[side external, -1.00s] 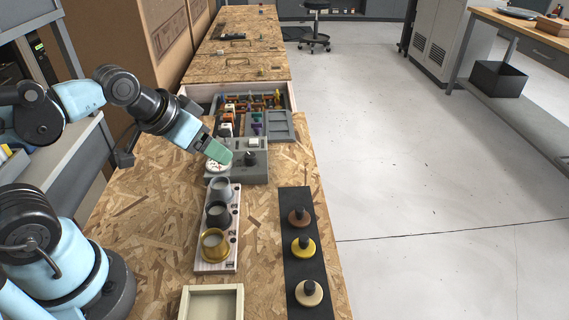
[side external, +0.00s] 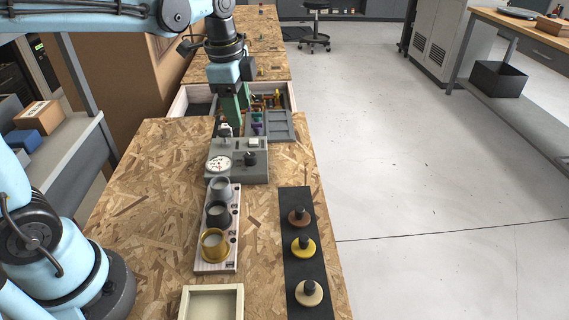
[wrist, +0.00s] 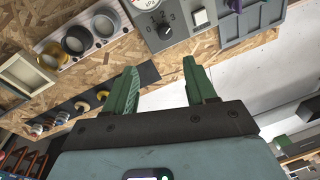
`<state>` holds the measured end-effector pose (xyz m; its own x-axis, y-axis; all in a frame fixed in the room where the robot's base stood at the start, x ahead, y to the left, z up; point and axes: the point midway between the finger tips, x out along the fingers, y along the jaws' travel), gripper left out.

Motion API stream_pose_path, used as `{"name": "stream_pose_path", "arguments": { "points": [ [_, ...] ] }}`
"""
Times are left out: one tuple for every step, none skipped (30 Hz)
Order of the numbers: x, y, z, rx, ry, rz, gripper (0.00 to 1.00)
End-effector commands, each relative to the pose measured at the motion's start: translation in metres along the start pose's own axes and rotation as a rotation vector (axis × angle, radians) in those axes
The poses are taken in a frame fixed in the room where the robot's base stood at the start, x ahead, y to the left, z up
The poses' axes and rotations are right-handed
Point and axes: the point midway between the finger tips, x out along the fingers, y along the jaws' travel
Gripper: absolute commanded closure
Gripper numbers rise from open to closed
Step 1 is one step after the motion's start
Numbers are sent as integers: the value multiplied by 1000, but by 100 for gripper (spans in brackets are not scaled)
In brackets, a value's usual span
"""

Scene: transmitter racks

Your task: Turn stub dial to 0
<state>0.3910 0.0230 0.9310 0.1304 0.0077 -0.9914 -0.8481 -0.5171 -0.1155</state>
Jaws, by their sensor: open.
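The stub dial is a short black knob (side external: 250,158) on a grey control box (side external: 237,177) on the wooden bench. In the wrist view, the knob (wrist: 165,31) shows near the top, with printed numerals beside it. My gripper (side external: 233,118) has green fingers pointing down over the far end of the box, beyond the knob. In the wrist view, my gripper (wrist: 162,85) is open with nothing between its fingers, and the knob is apart from them.
A white round gauge (side external: 219,164) and a white square button (side external: 253,142) are on the box. A drawer of parts (side external: 281,127) lies behind. A board of cups (side external: 215,262), a black strip (side external: 293,266) with several knobbed discs, and a tray (side external: 239,308) are nearer.

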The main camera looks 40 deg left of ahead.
Motion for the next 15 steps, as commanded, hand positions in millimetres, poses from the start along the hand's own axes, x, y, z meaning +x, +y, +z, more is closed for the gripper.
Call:
{"name": "stream_pose_path", "arguments": {
  "points": [
    [3, -9, -2, 61, -14, 28, 44],
    [5, -12, -3, 97, -20, 42, 44],
    [7, -16, -4, 139, -28, 61, 44],
    [9, -18, -5, 168, -32, 74, 44],
    [10, -20, -5, 193, -36, 86, 44],
    [12, -23, -6, 222, -39, 98, 44],
    [13, -24, -6, 240, -41, 107, 44],
    [14, -25, -6, 253, -43, 113, 44],
    [15, -26, -6, 268, -44, 119, 44],
    [16, -27, -6, 275, -44, 122, 44],
    [17, -27, -6, 280, -45, 124, 44],
    [18, -27, -6, 284, -45, 126, 44],
    [20, -26, -6, 285, -45, 126, 44],
    [23, -26, -6, 285, -45, 126, 44],
    [26, -26, -6, 285, -45, 126, 44]
  ]
}}
